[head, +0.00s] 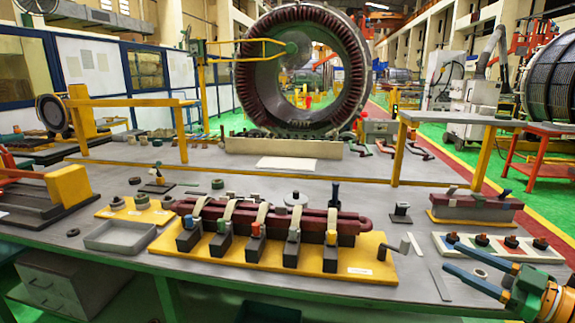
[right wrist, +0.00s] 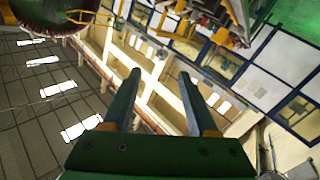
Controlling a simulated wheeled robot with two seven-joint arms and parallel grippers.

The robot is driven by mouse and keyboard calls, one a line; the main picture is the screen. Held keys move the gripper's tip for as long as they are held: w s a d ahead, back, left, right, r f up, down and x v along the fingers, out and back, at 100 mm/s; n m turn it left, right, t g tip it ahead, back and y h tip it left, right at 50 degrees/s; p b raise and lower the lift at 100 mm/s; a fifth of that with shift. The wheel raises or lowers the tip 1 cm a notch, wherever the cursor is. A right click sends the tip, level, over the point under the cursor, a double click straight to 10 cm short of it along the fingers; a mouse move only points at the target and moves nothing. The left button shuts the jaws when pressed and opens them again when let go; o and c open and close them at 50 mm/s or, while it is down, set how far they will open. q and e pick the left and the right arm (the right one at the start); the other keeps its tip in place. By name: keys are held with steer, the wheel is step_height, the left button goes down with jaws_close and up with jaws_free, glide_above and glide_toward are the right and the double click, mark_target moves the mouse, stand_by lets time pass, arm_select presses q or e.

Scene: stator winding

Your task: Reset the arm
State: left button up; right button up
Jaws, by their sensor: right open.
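My right gripper (head: 449,253) comes in at the lower right of the head view, above the front right of the grey workbench. Its two fingers are apart, with nothing between them. In the right wrist view the same open fingers (right wrist: 160,74) point toward the hall's roof and windows, with no object near them. My left gripper does not show in either view.
A yellow fixture board (head: 370,272) with dark red coils and several clamps stands at the bench's front middle. A grey tray (head: 121,236) lies left of it. A white strip (head: 520,257) with dark round parts lies close beside my right gripper. A large stator ring (head: 250,75) stands behind.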

steer(key=w+a+f+m+h, duration=0.2)
steer(key=w+a+f, duration=0.1)
steer(key=a+f, duration=0.4)
steer(key=w+a+f+m+h, duration=0.2)
steer(key=a+f+h, duration=0.1)
steer(key=a+f, duration=0.45)
steer(key=s+a+f+m+g+h, duration=0.1)
steer(key=s+a+f+m+h, duration=0.25)
steer(key=f, duration=0.35)
steer(key=s+a+f+m+g+h, duration=0.1)
steer(key=s+f+g, duration=0.3)
steer(key=s, duration=0.8)
steer(key=s+a+f+m+g+h, duration=0.1)
steer(key=s+f+g, duration=0.1)
steer(key=s+g, duration=0.65)
steer(key=s+f+t, duration=0.1)
steer(key=s+f, duration=0.2)
steer(key=f, duration=0.6)
steer(key=s+f, duration=0.3)
steer(key=f, duration=0.5)
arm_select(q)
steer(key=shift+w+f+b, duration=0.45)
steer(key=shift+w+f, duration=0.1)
arm_select(e)
steer(key=s+d+f+g, duration=0.1)
steer(key=s+d+f, duration=0.1)
steer(key=s+f, duration=0.9)
steer(key=shift+s+f+n, duration=0.15)
steer(key=shift+s+n, duration=0.3)
